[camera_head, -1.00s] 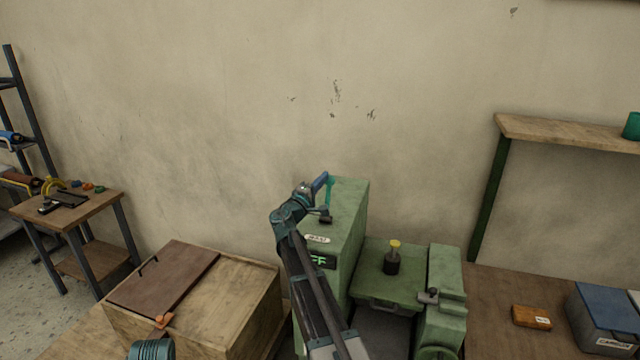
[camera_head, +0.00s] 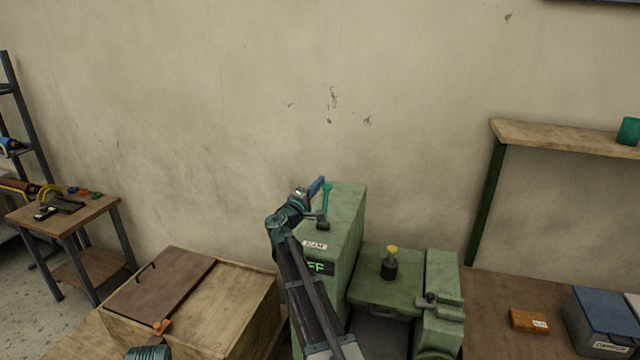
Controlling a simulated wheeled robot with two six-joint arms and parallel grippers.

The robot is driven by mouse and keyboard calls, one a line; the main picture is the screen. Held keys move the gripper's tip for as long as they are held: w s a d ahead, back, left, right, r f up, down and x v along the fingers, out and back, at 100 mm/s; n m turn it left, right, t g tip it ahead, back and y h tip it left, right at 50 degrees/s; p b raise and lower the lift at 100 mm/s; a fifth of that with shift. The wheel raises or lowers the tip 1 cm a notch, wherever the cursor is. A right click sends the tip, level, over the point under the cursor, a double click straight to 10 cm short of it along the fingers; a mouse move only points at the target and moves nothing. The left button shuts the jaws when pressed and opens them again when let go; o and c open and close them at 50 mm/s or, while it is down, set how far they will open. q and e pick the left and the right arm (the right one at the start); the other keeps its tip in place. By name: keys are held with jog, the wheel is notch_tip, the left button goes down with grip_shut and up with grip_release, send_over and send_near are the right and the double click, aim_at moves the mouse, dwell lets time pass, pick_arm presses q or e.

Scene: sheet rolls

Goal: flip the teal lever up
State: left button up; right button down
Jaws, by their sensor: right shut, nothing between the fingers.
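The teal lever (camera_head: 327,198) stands roughly upright from a dark base on top of the tall green machine housing (camera_head: 346,222). My right gripper (camera_head: 317,186) is shut and empty, its blue fingers close to the left of the lever's upper end. I cannot tell whether they touch it. My right arm hides part of the housing's front. A small display (camera_head: 317,267) on that front shows "FF", with its left part hidden by the arm.
A wooden box (camera_head: 235,303) with a brown lid stands left of the machine. Right of the lever housing is a lower green section with a yellow-topped black knob (camera_head: 390,262). An orange block (camera_head: 528,320) and a blue-lidded box (camera_head: 603,312) lie farther right.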

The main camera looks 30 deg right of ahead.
jog(key=s+a+r+p, duration=0.5)
jog(key=a+r, duration=0.1)
jog(key=a, duration=0.3)
jog(key=shift+a+r, duration=0.2)
jog(key=s+a+f+m+g+y+b, duration=0.1)
jog(key=s+a+f+g+y+b, duration=0.2)
jog(key=a+f, duration=0.5)
jog(key=s+a+f+m+y+b, duration=0.1)
jog(key=s+a+f+y+b, duration=0.15)
jog(key=s+f+b, duration=0.65)
jog(key=s+a+f+m+g+y, duration=0.1)
jog(key=a+f+g+y, duration=0.15)
jog(key=a+f, duration=0.7)
jog(key=s+a+f+n+g+y+b, duration=0.1)
jog(key=s+a+f+g+y+b, duration=0.3)
jog(key=s+a+f, duration=1.2)
notch_tip(320, 180, down, 3)
jog(key=s+y+b, duration=0.1)
jog(key=y+b, duration=0.2)
jog(key=y, duration=0.1)
jog(key=shift+s+a+b, duration=0.15)
jog(key=shift+s+b, duration=0.1)
jog(key=shift+b, duration=0.05)
